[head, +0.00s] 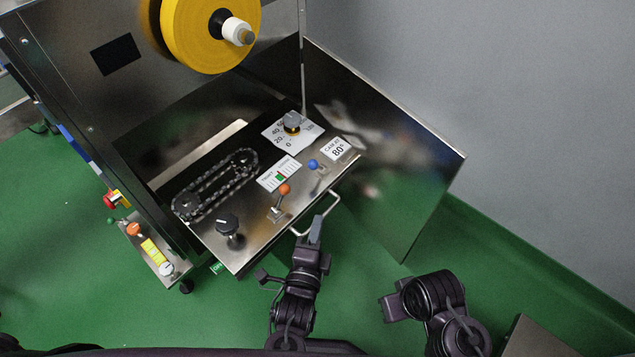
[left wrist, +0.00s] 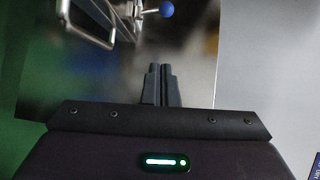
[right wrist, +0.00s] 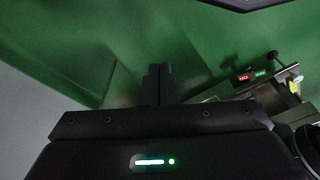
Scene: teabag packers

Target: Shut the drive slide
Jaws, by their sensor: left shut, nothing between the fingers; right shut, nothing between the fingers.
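The drive slide (head: 245,245) stands pulled out of the machine, a steel panel carrying a chain loop (head: 215,185), knobs and levers. A bar handle (head: 328,212) is on its front edge and also shows at the upper left of the left wrist view (left wrist: 95,40). My left gripper (head: 316,228) is shut and empty, close beside the handle; whether it touches is unclear. Its fingers show together in the left wrist view (left wrist: 160,72). My right gripper (right wrist: 160,72) is shut and empty, pointing over green floor; in the head view its arm is at the lower right, away from the slide.
A steel door panel (head: 410,170) stands open right of the slide. A yellow reel (head: 205,35) hangs above. The slide carries an orange-knobbed lever (head: 284,189) and a blue-knobbed lever (head: 313,164). A small control box (head: 155,250) sits at the left. Green floor (head: 80,270) is clear.

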